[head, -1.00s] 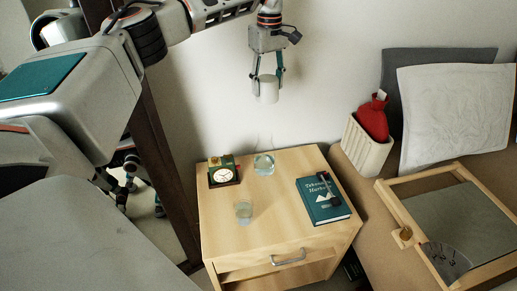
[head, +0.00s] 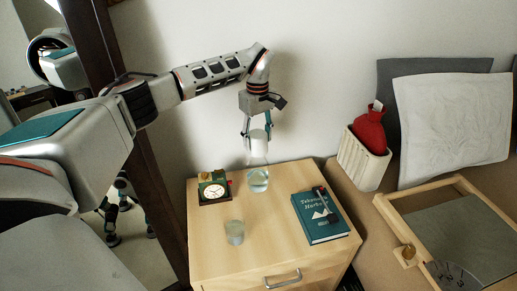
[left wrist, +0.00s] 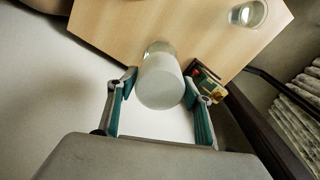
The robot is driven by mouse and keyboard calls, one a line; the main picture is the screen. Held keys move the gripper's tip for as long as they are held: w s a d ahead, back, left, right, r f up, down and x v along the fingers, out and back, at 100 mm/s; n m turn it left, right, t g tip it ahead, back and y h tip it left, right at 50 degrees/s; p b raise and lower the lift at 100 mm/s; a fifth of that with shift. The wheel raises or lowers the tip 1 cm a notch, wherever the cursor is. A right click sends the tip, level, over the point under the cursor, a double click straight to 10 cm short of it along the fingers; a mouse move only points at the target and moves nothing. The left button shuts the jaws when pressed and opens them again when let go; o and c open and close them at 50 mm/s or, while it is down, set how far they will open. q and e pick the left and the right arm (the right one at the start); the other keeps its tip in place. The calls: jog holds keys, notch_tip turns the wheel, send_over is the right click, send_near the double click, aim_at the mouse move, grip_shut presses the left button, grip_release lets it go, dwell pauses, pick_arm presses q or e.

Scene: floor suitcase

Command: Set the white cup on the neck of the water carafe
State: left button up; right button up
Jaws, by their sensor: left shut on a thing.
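My left gripper (head: 258,134) is shut on the white cup (head: 258,146), held directly above the water carafe (head: 258,181). The clear glass carafe stands near the back of the wooden nightstand (head: 275,228) with water in its bottom. The cup's lower edge meets or overlaps the carafe's neck in the head view; I cannot tell if they touch. In the left wrist view, the cup (left wrist: 160,84) sits between the fingers of my left gripper (left wrist: 160,88) and hides most of the carafe (left wrist: 159,48). My right gripper is not in view.
A small clock (head: 213,189) stands left of the carafe, with a drinking glass (head: 235,232) in front. A teal book (head: 320,217) lies on the right. A red hot-water bottle (head: 371,130) sits in a white bin (head: 362,160). The wall is close behind.

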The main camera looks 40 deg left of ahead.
aim_at(257, 147)
pick_arm(q)
notch_tip(257, 147, down, 4)
jog(key=shift+s+b, duration=0.1)
jog(key=shift+b, duration=0.3)
jog(key=shift+f, duration=0.15)
jog(key=o, duration=1.1)
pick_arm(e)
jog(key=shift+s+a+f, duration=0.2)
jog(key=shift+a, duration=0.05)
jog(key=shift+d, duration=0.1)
